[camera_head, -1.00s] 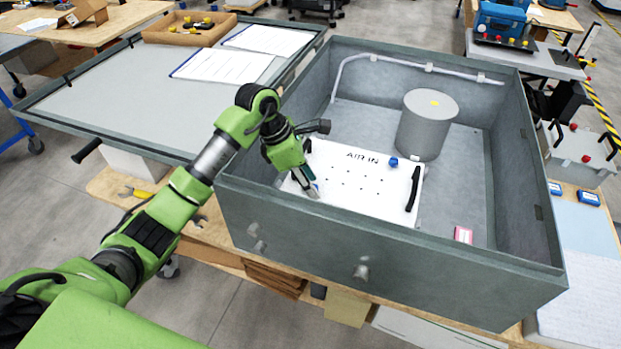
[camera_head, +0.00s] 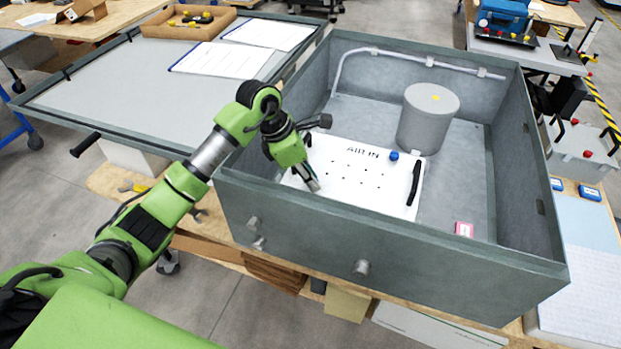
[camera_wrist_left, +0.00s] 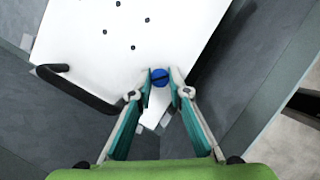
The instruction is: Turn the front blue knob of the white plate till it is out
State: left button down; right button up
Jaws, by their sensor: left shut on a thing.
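The white plate (camera_head: 347,178) lies inside the grey metal box, with "AIR IN" printed along its far edge and a black handle at its right. Its front blue knob (camera_wrist_left: 159,77) shows in the left wrist view, slotted, at the plate's corner. My left gripper (camera_head: 313,187) reaches down over the box's front left wall, and it also shows in the left wrist view (camera_wrist_left: 160,88). Its two teal fingers are shut on the front blue knob. In the head view the gripper hides that knob. A second blue knob (camera_head: 394,155) sits at the plate's far right corner. My right gripper is not in view.
The grey box (camera_head: 400,245) has high walls around the plate. A pipe runs along the back wall. The open lid panel (camera_head: 130,90) lies at the left.

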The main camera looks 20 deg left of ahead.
pick_arm(q)
jog(key=n+b, duration=0.1)
jog(key=n, duration=0.1)
jog(key=n+t+y+b, duration=0.1)
jog(key=n+b, duration=0.1)
jog(key=shift+d+f+n+t, duration=0.1)
jog(key=shift+n+t, duration=0.2)
jog(key=shift+s+d+n+t+y+b, duration=0.15)
jog(key=shift+n+y+b, duration=0.25)
jog(key=shift+n+b, duration=0.45)
jog(key=shift+w+a+n+t+y+b, duration=0.15)
jog(key=shift+n+y+b, duration=0.3)
jog(key=shift+n, duration=0.6)
jog(key=shift+s+d+r, duration=0.1)
jog(key=shift+r, duration=0.1)
jog(key=c, duration=1.9)
grip_release()
jog(key=v, duration=1.2)
jog(key=shift+f, duration=0.1)
